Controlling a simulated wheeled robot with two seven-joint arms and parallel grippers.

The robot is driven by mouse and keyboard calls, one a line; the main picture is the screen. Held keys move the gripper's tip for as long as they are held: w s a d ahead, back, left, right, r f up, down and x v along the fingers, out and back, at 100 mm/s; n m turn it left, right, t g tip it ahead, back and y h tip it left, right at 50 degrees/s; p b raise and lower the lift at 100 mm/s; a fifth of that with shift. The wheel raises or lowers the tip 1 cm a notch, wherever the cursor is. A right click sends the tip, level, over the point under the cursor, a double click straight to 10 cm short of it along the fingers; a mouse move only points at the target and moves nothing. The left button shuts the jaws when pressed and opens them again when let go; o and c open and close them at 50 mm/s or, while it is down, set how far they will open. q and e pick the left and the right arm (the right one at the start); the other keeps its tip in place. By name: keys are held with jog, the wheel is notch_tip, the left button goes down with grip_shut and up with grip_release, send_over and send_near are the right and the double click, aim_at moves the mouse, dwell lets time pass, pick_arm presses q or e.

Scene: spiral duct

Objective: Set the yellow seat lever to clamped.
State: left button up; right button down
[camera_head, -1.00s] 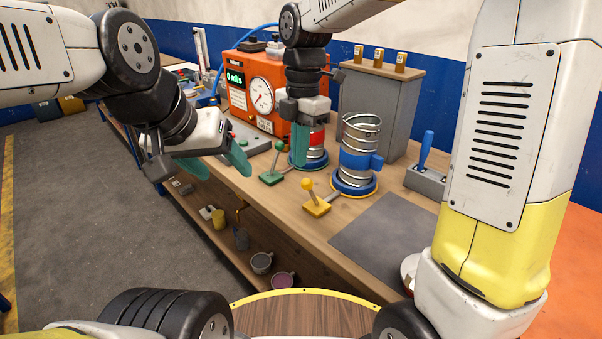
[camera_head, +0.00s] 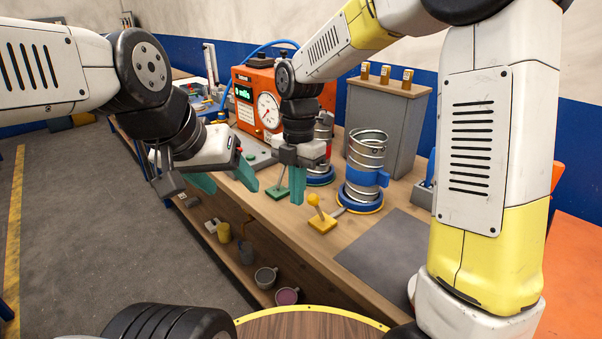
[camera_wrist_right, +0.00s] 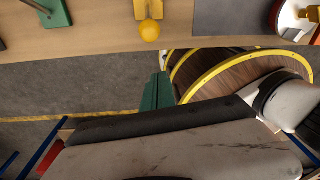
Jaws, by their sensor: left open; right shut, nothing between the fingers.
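The yellow seat lever (camera_head: 322,221) stands at the bench's front edge, before the blue-ringed seat (camera_head: 362,199) holding a spiral duct (camera_head: 366,152) with a blue clamp band. Its round knob (camera_head: 313,200) leans left of its base in the head view. In the right wrist view the knob (camera_wrist_right: 150,32) shows at the bench edge, beyond my fingers. My right gripper (camera_head: 297,188) is shut and empty, just left of the knob in the head view, apart from it in the wrist view. My left gripper (camera_head: 224,182) is open and empty, further left near the bench's front edge.
A green lever (camera_head: 277,192) and a second duct (camera_head: 323,132) with a red band lie behind my right gripper. An orange gauge box (camera_head: 258,100) and a grey cabinet (camera_head: 388,130) stand at the back. A dark mat (camera_head: 385,245) lies clear to the right.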

aim_at(317, 207)
jog(key=w+f, duration=0.1)
jog(key=w+d+f, duration=0.1)
jog(key=d+f, duration=0.1)
jog(key=f, duration=0.1)
jog(key=shift+w, duration=0.4)
jog(key=shift+d, duration=0.1)
